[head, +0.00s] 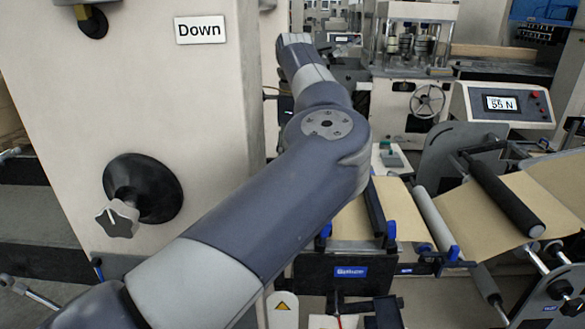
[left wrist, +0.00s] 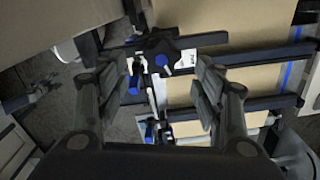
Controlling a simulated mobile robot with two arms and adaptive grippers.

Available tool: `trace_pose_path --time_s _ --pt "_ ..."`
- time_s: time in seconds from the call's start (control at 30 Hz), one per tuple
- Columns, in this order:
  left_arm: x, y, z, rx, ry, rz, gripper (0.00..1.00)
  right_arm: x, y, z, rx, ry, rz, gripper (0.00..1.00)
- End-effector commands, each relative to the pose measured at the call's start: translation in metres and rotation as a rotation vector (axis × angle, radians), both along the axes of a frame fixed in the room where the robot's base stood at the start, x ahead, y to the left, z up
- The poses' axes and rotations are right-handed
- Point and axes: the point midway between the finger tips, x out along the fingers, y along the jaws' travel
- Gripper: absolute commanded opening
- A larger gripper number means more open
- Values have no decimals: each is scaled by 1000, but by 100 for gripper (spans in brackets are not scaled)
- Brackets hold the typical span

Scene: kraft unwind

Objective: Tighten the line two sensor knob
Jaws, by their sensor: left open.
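In the left wrist view, a small blue knob (left wrist: 162,60) sits on a dark sensor bracket (left wrist: 185,42) with white label patches, beside the brown web. I cannot read which line the labels name. My left gripper (left wrist: 167,78) is open and empty. Its two fingers are spread on either side, with the knob showing ahead between the tips and apart from them. In the head view my left arm crosses the middle, and its gripper cannot be made out. The sensor knob cannot be picked out there either. My right gripper is in neither view.
A pale cabinet (head: 215,90) with a "Down" label and a grey star knob (head: 118,218) stands left. Brown kraft web (head: 480,215) runs over dark rollers at right. A display (head: 500,103) reads about 55 N. Bars and blue clamps crowd the web's edge.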

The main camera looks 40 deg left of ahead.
Motion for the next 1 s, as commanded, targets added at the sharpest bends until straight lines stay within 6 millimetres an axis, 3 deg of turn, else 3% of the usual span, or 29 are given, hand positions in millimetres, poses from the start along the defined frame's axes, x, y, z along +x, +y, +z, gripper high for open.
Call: trace_pose_path --time_s 0.1,0.33,0.47,0.63,0.83,1.0 --pt "-1 0 -18 -1 2 2 61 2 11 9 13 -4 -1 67" --pt "0 1 -40 1 0 -1 61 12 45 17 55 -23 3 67" --pt "0 1 -43 2 -2 -1 61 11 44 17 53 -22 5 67" --pt "0 1 -43 1 -1 0 61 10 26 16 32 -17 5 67" --pt "0 1 -43 2 -2 0 16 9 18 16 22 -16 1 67" --pt "0 1 -43 2 -2 -1 15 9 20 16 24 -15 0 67"
